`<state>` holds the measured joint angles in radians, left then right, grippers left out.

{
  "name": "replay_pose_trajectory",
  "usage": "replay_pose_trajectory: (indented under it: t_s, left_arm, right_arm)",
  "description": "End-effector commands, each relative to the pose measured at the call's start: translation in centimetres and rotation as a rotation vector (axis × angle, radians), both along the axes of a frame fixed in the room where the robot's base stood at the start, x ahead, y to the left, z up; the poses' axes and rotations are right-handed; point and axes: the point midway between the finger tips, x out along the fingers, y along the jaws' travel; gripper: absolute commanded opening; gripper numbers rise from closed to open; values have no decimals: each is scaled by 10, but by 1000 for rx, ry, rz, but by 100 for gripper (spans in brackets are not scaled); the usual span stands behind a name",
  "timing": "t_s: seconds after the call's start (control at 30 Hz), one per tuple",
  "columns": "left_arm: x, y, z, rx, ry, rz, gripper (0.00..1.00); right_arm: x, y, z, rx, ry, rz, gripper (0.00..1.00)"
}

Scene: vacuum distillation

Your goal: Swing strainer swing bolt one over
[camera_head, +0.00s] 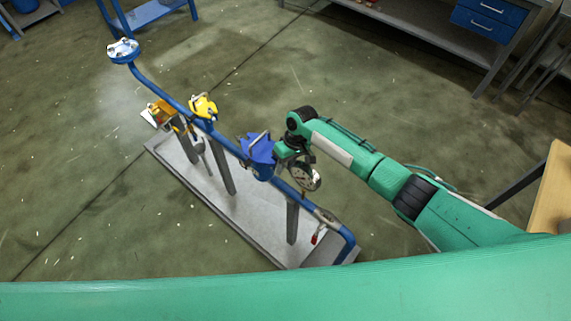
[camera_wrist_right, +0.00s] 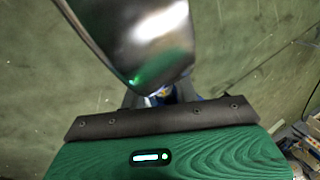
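The strainer (camera_head: 258,150) looks like a blue angular body on the blue pipe run in the head view. A pale narrow piece, perhaps a swing bolt, stands at its top; I cannot make out which one. My right gripper (camera_head: 280,150) is at the strainer's right side, just above the round gauge (camera_head: 305,177). Its fingertips are too small and covered to tell open from shut. In the right wrist view a large shiny metal piece (camera_wrist_right: 140,45) fills the upper middle, close to the lens; I cannot tell what it is. My left gripper is not in view.
The blue pipe (camera_head: 160,92) runs from a flange (camera_head: 123,50) down to the front right. A yellow fitting (camera_head: 203,106) and an orange one (camera_head: 160,111) sit farther along it. A grey base plate (camera_head: 225,205) carries the posts. A wooden table edge (camera_head: 553,190) is at right.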

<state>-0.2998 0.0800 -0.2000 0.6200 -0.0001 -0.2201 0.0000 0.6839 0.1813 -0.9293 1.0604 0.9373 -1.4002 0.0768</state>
Motion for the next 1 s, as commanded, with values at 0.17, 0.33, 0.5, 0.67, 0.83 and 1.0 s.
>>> replay_pose_trajectory:
  t_s: [0.17, 0.33, 0.5, 0.67, 0.83, 1.0]
  left_arm:
    - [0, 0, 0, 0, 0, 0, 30]
    - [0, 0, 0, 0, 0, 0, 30]
    - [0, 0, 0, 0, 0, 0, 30]
    - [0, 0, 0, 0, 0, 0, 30]
    - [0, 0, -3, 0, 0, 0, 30]
    - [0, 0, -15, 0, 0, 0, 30]
  right_arm:
    - [0, 1, -2, 0, 0, 0, 30]
    - [0, 1, -2, 0, 0, 0, 18]
    - [0, 0, -1, 0, 0, 0, 0]
    - [2, 2, 1, -23, 23, 0, 0]
    - [7, 7, 5, -107, 107, 0, 0]
    - [11, 11, 7, -196, 195, -1, 0]
